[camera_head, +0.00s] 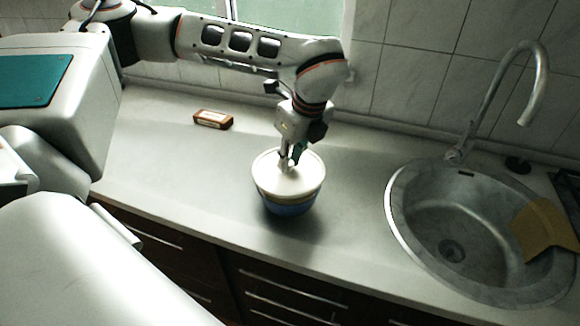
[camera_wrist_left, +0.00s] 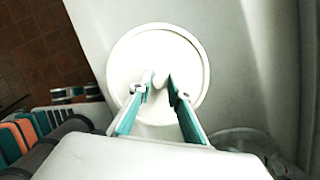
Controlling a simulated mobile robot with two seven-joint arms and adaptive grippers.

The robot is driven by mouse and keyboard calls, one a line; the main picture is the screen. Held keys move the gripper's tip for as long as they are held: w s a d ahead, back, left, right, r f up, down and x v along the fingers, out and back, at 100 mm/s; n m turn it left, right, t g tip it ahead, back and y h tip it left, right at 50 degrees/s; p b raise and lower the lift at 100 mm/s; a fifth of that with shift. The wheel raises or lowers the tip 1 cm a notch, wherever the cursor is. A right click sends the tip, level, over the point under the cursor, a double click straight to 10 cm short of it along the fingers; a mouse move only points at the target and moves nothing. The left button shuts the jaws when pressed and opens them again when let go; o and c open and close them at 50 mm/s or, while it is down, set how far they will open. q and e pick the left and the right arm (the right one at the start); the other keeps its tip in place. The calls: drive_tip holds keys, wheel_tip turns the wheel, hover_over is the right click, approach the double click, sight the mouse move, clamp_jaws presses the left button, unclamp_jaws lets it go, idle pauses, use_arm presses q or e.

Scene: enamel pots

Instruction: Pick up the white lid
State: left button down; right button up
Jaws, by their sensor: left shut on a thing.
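The white lid (camera_head: 278,176) is round and lies level at the top of a pot with a blue lower part (camera_head: 288,207) on the counter. In the head view I cannot tell whether a small gap separates lid and pot. In the left wrist view the lid (camera_wrist_left: 140,52) fills the upper middle and hides the pot's inside. My left gripper (camera_head: 290,161) points down from above, shut on the lid's knob. Its fingers also show on either side of the knob in the left wrist view (camera_wrist_left: 160,92). My right gripper is not in view.
A small brown box (camera_head: 213,120) lies on the counter (camera_head: 170,165) at the back left. A round metal sink (camera_head: 425,225) with a tall tap (camera_head: 490,100) is at the right, with a tan cloth-like piece (camera_head: 545,230) at its edge. The tiled wall bounds the back.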

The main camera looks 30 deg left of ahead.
use_arm(q)
wheel_tip(320, 180, up, 17)
